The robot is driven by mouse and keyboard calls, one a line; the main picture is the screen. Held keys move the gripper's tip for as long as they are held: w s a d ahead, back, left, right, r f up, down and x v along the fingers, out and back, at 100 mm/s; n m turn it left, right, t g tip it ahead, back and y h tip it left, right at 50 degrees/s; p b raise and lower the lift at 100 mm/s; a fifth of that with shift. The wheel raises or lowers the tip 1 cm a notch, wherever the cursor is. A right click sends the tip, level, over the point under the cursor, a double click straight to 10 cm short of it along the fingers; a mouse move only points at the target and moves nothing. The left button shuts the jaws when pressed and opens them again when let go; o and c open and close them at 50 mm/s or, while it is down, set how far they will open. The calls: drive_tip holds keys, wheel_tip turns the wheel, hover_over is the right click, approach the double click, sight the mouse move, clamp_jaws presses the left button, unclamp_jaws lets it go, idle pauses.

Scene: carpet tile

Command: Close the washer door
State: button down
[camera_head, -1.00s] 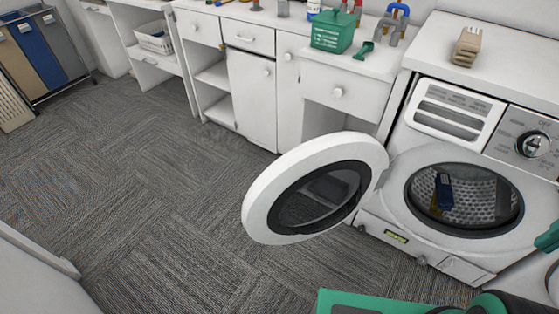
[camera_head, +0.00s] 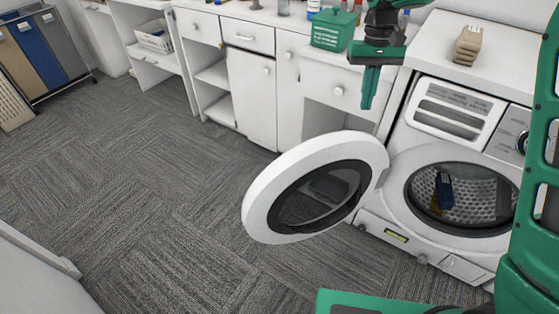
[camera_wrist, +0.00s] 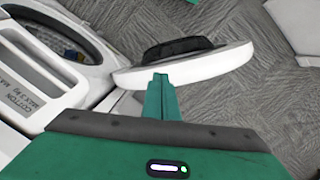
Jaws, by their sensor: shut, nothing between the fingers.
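The washer (camera_head: 446,238) stands at the right with its drum opening facing forward. Its round white door (camera_head: 262,203) with a dark glass middle stands wide open, swung out to the left of the opening. My gripper (camera_head: 367,104) is shut and empty, pointing down, above and behind the door's upper right edge. In the wrist view the fingertips (camera_wrist: 160,78) appear close to the door's white rim (camera_wrist: 205,68); I cannot tell whether they touch. A blue item (camera_head: 444,190) lies inside the drum.
White cabinets (camera_head: 252,95) with a counter run along the back. A green box (camera_head: 332,30) stands on the counter beside my wrist. A beige object (camera_head: 467,45) sits on the washer top. The carpet (camera_head: 150,190) left of the door is clear.

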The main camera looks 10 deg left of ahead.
sight(278, 161)
drive_tip(key=a+f+n, duration=0.2)
drive_tip(key=a+f, duration=0.5)
drive_tip(key=a, duration=0.6)
drive_tip(key=a+f+n, duration=0.3)
drive_tip(key=a+f, duration=0.3)
drive_tip(key=a, duration=0.7)
drive_tip(key=shift+g+h, duration=0.3)
drive_tip(key=shift+h, duration=0.1)
drive_tip(key=shift+s+d+f, duration=0.5)
drive_tip(key=shift+s+f, duration=0.55)
drive_tip(key=shift+f, duration=0.6)
drive_tip(key=shift+s+d+f, duration=0.45)
drive_tip(key=shift+s+f, duration=0.55)
drive_tip(key=shift+f, duration=0.7)
drive_tip(key=shift+s+d+f, duration=0.5)
drive_tip(key=shift+s+f, duration=0.55)
drive_tip(key=shift+f, duration=0.6)
